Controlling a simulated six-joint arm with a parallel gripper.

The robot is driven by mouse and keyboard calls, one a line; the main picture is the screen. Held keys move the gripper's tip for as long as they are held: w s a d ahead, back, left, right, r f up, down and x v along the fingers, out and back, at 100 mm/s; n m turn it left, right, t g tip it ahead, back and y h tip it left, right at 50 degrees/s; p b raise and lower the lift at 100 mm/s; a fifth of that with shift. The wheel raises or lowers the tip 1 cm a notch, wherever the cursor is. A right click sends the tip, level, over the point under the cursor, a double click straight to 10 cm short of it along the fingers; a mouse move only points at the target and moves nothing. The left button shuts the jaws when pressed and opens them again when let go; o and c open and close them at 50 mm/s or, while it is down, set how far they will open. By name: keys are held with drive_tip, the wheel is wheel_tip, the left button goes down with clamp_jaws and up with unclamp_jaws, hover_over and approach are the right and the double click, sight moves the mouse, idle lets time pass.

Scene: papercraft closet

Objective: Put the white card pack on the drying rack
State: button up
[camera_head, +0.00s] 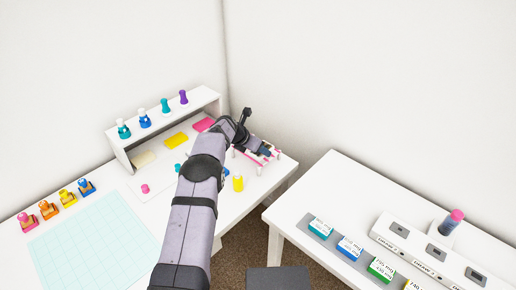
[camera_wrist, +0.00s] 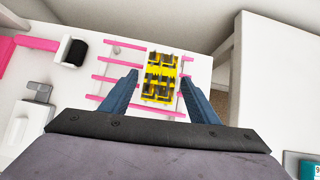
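My gripper (camera_wrist: 158,77) is open over the drying rack, a set of pink bars (camera_wrist: 108,77) on a white table. Its fingers stand on either side of a yellow-and-dark patterned block (camera_wrist: 161,82), with gaps on both sides. The block appears to lie on the bars; I cannot tell its exact height. In the head view my gripper (camera_head: 262,150) is at the rack (camera_head: 240,153), partly hiding it. I cannot clearly identify a white card pack; a pale cream pack (camera_head: 143,160) lies under the shelf, beside yellow and pink ones.
The white shelf (camera_head: 190,105) carries several small bottles. A gap separates the tables.

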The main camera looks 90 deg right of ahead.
drive_tip(key=shift+o, duration=0.6)
drive_tip(key=shift+r, duration=0.3)
drive_tip(key=b+v, duration=0.2)
drive_tip(key=v, duration=1)
drive_tip(key=shift+f, duration=0.1)
